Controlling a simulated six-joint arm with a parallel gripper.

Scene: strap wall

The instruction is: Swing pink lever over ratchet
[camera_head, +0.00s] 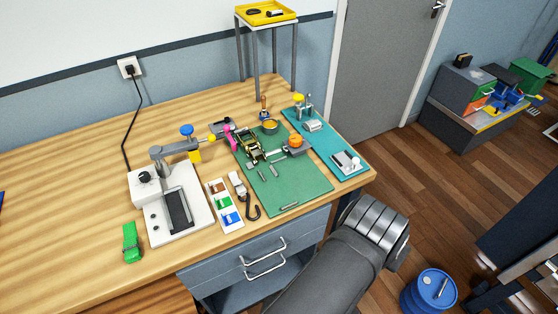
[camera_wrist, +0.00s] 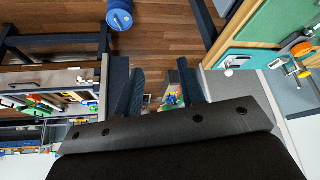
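The pink lever (camera_head: 229,137) stands at the left edge of the green mat (camera_head: 296,186) on the bench. It adjoins the dark, brass-coloured ratchet (camera_head: 252,148), and the exact joint between them is too small to make out. In the wrist view my gripper (camera_wrist: 160,68) has its two dark fingers apart, with only floor and distant objects showing between them. My arm shows at the lower right of the head view, in front of the bench, with the gripper end out of that picture. The gripper is away from the lever.
A white press-like fixture (camera_head: 155,215) with a blue knob stands left of the mat. A teal board (camera_head: 335,145) with small fittings lies to the right. A yellow tray (camera_head: 265,12) tops a stand behind. A blue barrel (camera_head: 430,292) stands on the floor. The bench's left side is mostly clear.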

